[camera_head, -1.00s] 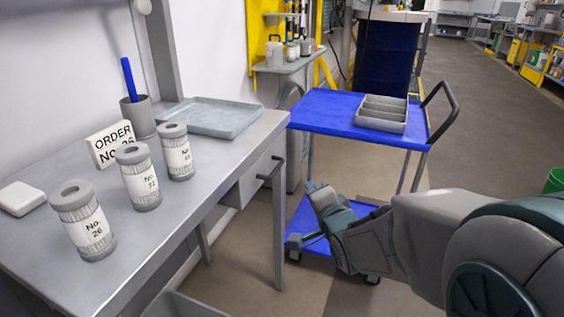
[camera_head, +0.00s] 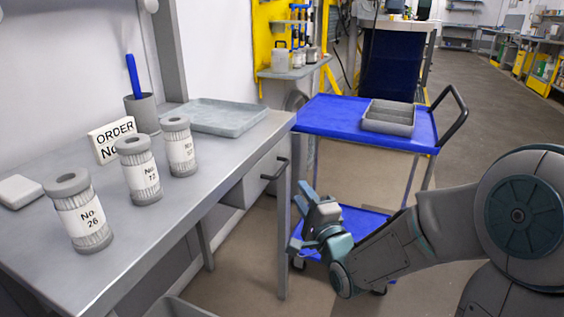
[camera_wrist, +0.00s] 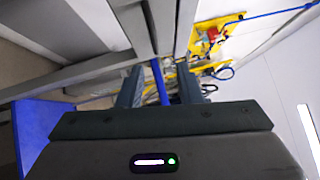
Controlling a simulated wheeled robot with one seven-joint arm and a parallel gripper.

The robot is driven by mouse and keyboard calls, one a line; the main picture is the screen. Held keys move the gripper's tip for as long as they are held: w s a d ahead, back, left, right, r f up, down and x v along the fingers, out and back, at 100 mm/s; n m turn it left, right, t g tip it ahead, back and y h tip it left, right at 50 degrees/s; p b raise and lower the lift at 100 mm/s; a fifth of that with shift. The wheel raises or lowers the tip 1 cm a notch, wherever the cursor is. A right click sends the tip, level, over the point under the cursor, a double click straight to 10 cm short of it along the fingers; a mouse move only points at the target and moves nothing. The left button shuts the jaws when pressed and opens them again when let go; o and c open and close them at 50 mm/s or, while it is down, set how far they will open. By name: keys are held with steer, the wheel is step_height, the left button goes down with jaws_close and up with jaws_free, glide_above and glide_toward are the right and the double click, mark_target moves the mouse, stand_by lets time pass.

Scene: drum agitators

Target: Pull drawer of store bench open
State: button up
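The store bench (camera_head: 190,215) is a grey metal table along the left. Its drawer (camera_head: 256,182) is under the top at the right end and looks shut. The dark bar handle (camera_head: 275,169) sticks out from the drawer front. My gripper (camera_head: 304,202) is to the right of the handle and lower, apart from it, with its fingers pointing up. In the wrist view, two dark fingers (camera_wrist: 162,88) stand apart with a gap between them and nothing held. The drawer handle cannot be made out in the wrist view.
Several grey canisters, including one marked 26 (camera_head: 78,212), an order sign (camera_head: 112,139) and a flat tray (camera_head: 222,117) are on the bench. Open floor lies at the right.

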mark_target(282, 167)
steer(key=x, duration=0.4)
steer(key=p+x, duration=0.1)
steer(key=x, duration=0.3)
steer(key=p+x, duration=0.1)
steer(key=x, duration=0.3)
steer(key=shift+w+a+f, duration=0.2)
steer(key=shift+a+f, duration=0.05)
steer(key=shift+f, duration=0.15)
jaws_close()
